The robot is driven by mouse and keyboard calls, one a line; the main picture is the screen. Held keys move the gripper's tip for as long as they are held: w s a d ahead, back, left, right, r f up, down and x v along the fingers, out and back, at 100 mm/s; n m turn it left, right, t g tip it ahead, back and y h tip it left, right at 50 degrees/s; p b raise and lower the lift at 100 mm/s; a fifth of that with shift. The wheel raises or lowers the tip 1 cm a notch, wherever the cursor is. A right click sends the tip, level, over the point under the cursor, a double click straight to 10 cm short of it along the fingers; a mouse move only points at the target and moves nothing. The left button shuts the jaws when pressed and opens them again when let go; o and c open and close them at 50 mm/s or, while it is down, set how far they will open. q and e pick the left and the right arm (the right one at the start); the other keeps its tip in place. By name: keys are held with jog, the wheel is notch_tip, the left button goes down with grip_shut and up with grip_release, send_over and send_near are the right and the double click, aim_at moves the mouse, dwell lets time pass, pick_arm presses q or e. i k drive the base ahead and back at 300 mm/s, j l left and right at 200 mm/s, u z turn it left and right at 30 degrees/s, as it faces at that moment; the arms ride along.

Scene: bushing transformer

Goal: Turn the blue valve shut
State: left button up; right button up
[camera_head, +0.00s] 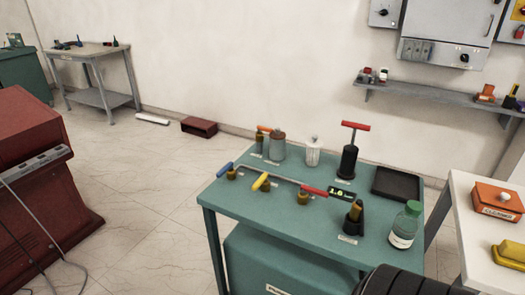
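The blue valve handle (224,169) is at the left end of a pipe row on the green table (262,218). It sits on a small brass body and slants, its free end pointing to the lower left. A yellow valve handle (260,181) and a red valve handle (315,191) are farther right along the row. The pipe's direction at the blue valve is too small to tell. Neither of my grippers shows, and nothing touches the blue handle.
A black pump with a red T-handle (349,158), a black tray (397,184) and a green-capped bottle (405,226) share the table. A dark ribbed shape (415,281) covers its front right corner. A white table (480,235) stands at right.

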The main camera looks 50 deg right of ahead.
aim_at(230, 166)
jog(key=z, duration=1.25)
